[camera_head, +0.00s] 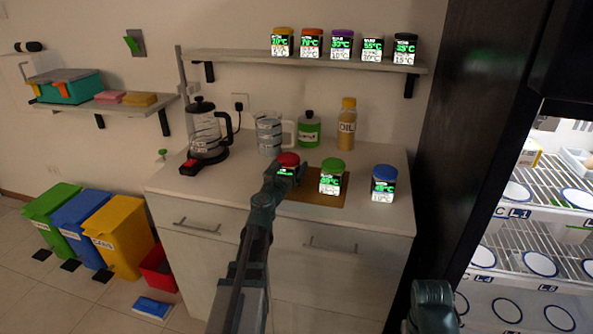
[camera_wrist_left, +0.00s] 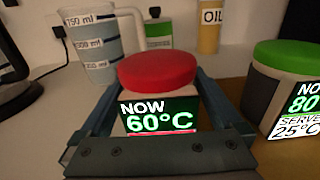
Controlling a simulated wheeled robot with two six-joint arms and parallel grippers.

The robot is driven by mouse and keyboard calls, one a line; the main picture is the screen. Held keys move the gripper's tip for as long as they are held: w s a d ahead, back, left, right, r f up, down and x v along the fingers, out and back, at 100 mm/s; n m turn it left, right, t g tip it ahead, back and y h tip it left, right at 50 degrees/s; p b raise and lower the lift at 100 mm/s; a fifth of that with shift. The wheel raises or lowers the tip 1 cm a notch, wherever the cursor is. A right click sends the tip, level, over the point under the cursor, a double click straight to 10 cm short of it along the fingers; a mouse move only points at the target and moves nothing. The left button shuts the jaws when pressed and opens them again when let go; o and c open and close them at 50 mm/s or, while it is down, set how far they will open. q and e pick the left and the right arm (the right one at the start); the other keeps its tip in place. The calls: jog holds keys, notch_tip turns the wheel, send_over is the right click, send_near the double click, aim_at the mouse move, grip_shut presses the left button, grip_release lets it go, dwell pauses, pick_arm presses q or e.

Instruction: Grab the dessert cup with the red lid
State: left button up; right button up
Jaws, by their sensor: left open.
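The dessert cup with the red lid (camera_head: 289,159) stands on the counter, partly hidden by my left arm in the head view. In the left wrist view the cup (camera_wrist_left: 158,72) is upright, and its display reads NOW 60°C. My left gripper (camera_head: 285,173) is open, with one finger on each side of this cup; I cannot tell whether either finger touches it. A green-lidded cup (camera_head: 332,176) stands just right of it, and a blue-lidded cup (camera_head: 383,183) stands farther right. A dark part of my right arm shows at the bottom right; its fingers cannot be made out.
Behind the cups stand a measuring jug (camera_head: 268,133), a green canister (camera_head: 309,130) and an oil bottle (camera_head: 347,122). A kettle (camera_head: 205,131) is at the left. Several lidded jars line the wall shelf (camera_head: 230,56). An open lit fridge (camera_head: 530,220) is at the right.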

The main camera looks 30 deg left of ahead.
pick_arm(q)
jog(key=shift+w+a, duration=0.2)
jog(key=shift+w, duration=0.7)
jog(key=shift+s, duration=0.15)
pick_arm(e)
jog(key=shift+w+d, duration=0.35)
jog(key=shift+d, duration=0.05)
pick_arm(q)
jog(key=c, duration=1.3)
jog(key=shift+r, duration=0.1)
pick_arm(e)
jog(key=shift+r, duration=0.1)
pick_arm(q)
notch_tip(320, 180, up, 10)
jog(key=p, duration=1)
pick_arm(e)
notch_tip(320, 180, up, 10)
